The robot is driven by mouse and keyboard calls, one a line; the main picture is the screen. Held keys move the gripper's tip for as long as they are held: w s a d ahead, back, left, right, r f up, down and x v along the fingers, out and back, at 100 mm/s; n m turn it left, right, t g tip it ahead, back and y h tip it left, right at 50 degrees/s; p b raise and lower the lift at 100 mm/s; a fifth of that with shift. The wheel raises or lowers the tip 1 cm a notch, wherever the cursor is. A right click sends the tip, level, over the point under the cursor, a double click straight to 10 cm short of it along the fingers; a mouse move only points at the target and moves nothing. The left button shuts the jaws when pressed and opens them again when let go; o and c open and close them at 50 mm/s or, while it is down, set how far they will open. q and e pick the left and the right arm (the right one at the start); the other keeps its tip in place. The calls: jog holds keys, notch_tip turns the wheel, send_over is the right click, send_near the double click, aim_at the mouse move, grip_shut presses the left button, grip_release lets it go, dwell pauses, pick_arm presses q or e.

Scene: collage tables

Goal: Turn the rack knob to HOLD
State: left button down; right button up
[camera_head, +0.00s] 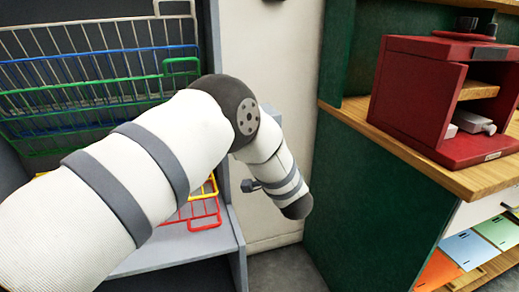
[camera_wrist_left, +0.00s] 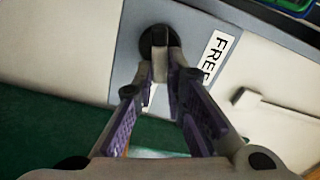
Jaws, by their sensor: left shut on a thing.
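In the left wrist view, the rack knob is a dark round disc (camera_wrist_left: 149,48) with a grey grip bar, on a grey panel (camera_wrist_left: 195,22). My left gripper (camera_wrist_left: 163,80) is shut on the grip bar, with one finger on each side. A white label (camera_wrist_left: 218,50) beside the knob reads FREE, its end partly hidden by a finger. No HOLD label is visible. In the head view, the rack (camera_head: 237,225) stands at the left and my left arm crosses in front of it. My left gripper cannot be made out there. My right gripper is not in view.
Wire baskets in grey, blue (camera_head: 160,62), green (camera_head: 150,90) and red (camera_head: 205,212) sit in the rack. A green cabinet (camera_head: 365,205) with a wooden top carries a red open box (camera_head: 410,100) at the right. A narrow floor gap (camera_head: 285,270) lies between rack and cabinet.

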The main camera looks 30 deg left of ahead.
pick_arm(q)
jog(key=shift+f+m, duration=0.2)
jog(key=shift+m, duration=0.6)
jog(key=shift+f+m, duration=0.15)
jog(key=shift+m, duration=0.65)
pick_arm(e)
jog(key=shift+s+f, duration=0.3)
pick_arm(q)
jog(key=c, duration=1.6)
grip_release()
jog(key=shift+c, duration=0.2)
jog(key=v, duration=1.2)
